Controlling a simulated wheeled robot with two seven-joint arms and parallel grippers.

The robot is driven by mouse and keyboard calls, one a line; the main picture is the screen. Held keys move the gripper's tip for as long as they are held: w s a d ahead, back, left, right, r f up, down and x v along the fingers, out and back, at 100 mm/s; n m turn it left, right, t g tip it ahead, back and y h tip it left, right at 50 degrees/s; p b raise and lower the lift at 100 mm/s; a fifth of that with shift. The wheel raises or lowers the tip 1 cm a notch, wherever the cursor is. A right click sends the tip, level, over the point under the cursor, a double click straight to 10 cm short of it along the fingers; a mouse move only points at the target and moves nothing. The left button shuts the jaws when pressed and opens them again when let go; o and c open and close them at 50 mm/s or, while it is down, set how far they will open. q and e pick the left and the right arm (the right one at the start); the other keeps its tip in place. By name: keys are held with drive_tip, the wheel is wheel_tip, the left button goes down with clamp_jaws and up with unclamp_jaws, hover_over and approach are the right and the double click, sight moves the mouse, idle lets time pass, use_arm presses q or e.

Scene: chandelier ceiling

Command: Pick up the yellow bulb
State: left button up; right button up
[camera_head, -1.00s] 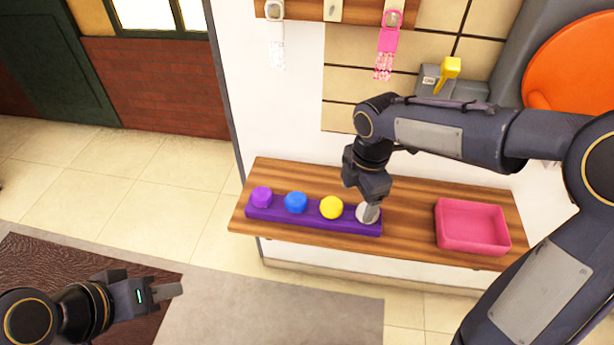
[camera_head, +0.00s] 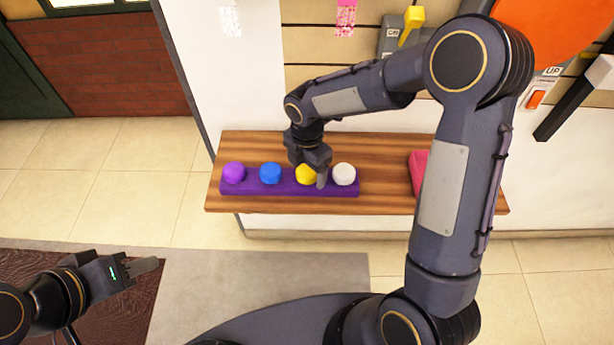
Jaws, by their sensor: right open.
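The yellow bulb (camera_head: 304,174) sits in the purple holder (camera_head: 275,189) on the wooden shelf, between the blue bulb (camera_head: 270,173) and the white bulb (camera_head: 344,174). My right gripper (camera_head: 320,179) points down at the yellow bulb and covers its right side. It is open; whether its fingers touch the bulb cannot be told. My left gripper (camera_head: 147,266) is at the lower left, over the floor and far from the bulbs. Its fingers overlap in this view, so its opening is unclear.
A purple bulb (camera_head: 233,173) is at the holder's left end. A pink tray (camera_head: 418,171) stands on the wooden shelf (camera_head: 380,150), mostly hidden behind my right arm. A yellow-handled lever (camera_head: 411,22) is on the wall behind. The shelf between holder and tray is clear.

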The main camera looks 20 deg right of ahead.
drive_tip(key=c, duration=1.1)
drive_tip(key=shift+o, duration=0.2)
drive_tip(key=shift+r, duration=0.1)
